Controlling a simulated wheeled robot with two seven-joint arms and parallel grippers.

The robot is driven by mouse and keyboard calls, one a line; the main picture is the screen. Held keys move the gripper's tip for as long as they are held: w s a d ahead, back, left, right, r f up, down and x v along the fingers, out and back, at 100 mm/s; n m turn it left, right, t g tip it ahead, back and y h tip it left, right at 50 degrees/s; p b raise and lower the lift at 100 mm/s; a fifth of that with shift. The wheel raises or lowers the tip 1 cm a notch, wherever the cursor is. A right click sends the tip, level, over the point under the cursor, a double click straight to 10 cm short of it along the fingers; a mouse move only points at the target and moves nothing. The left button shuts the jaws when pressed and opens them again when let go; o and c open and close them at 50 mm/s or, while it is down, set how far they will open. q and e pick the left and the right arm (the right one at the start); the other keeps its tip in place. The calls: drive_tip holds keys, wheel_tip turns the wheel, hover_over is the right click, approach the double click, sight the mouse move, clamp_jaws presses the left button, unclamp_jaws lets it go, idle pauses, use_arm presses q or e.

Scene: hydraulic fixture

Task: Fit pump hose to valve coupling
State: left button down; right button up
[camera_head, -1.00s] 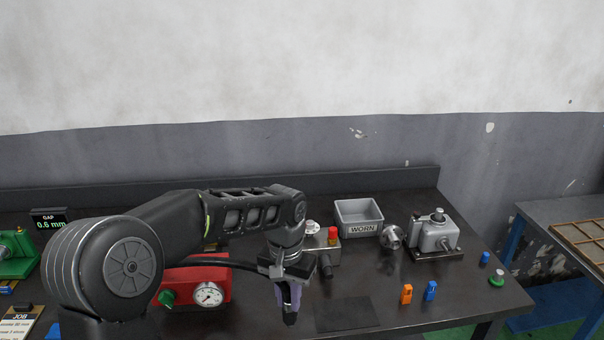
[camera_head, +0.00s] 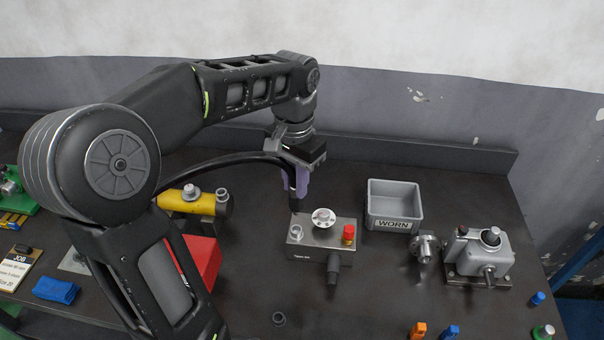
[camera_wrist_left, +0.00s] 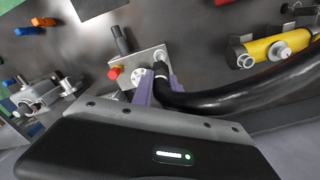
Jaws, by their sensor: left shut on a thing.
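My left gripper (camera_head: 296,192) has purple fingers, shut on the black hose (camera_head: 235,158) near its end. The hose arcs in from the left, over the bench. Its dark end points down, just behind and above the left coupling (camera_head: 296,232) on the grey metal valve block (camera_head: 322,256). In the left wrist view the hose end (camera_wrist_left: 161,70) is close to the valve block (camera_wrist_left: 130,78); I cannot tell whether they touch. The red pump box (camera_head: 208,262) is mostly hidden behind my left arm. My right gripper is not in view.
The block also bears a white round knob (camera_head: 323,217), a red button (camera_head: 348,232) and a black front fitting (camera_head: 332,268). Right stand a grey WORN bin (camera_head: 393,224), a metal flange (camera_head: 425,249) and a grey machine (camera_head: 480,255). A yellow cylinder (camera_head: 187,202) lies left.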

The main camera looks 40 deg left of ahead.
sight(296, 207)
use_arm(q)
drive_tip(key=shift+f, duration=0.15)
drive_tip(key=shift+f, duration=2.2)
drive_tip(key=shift+f+b, duration=1.5)
drive_tip(key=shift+f, duration=0.05)
drive_tip(key=c, duration=1.2)
unclamp_jaws()
